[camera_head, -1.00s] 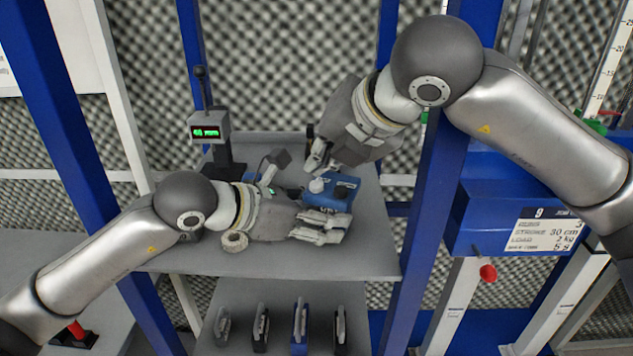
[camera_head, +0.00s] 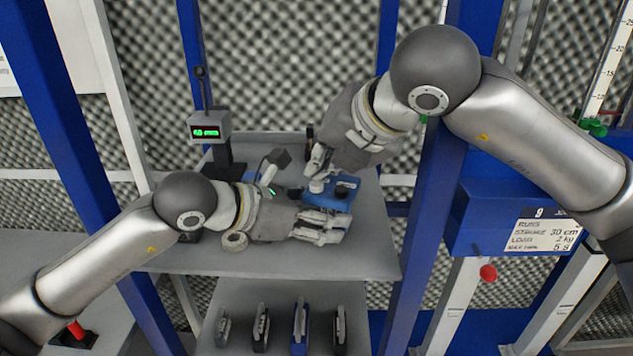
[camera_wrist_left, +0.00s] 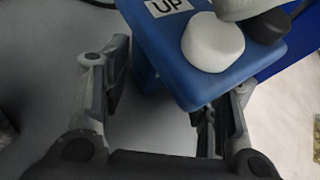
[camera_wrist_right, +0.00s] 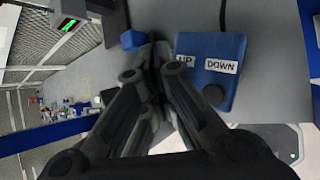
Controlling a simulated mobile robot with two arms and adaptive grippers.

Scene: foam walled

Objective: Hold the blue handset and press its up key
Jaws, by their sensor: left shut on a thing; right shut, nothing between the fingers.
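The blue handset (camera_head: 341,192) is over the grey shelf, held by my left gripper (camera_head: 325,226), whose fingers are on its near end. In the left wrist view its fingers (camera_wrist_left: 172,100) stand either side of the handset's lower part. The handset has a white round key (camera_wrist_left: 213,42) by an UP label (camera_wrist_left: 168,8) and a dark key (camera_wrist_left: 268,27). My right gripper (camera_head: 317,174) is shut and empty, its tips right at the white key; I cannot tell if they touch. In the right wrist view its fingers (camera_wrist_right: 156,52) hide the white key, while the DOWN label (camera_wrist_right: 221,66) shows.
A small display with green digits (camera_head: 206,131) stands on the grey shelf (camera_head: 285,262) at the left. Several slim upright items (camera_head: 300,325) stand on a lower shelf. Blue posts (camera_head: 432,215) flank the bay, and a blue box with a sign (camera_head: 480,215) is at the right.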

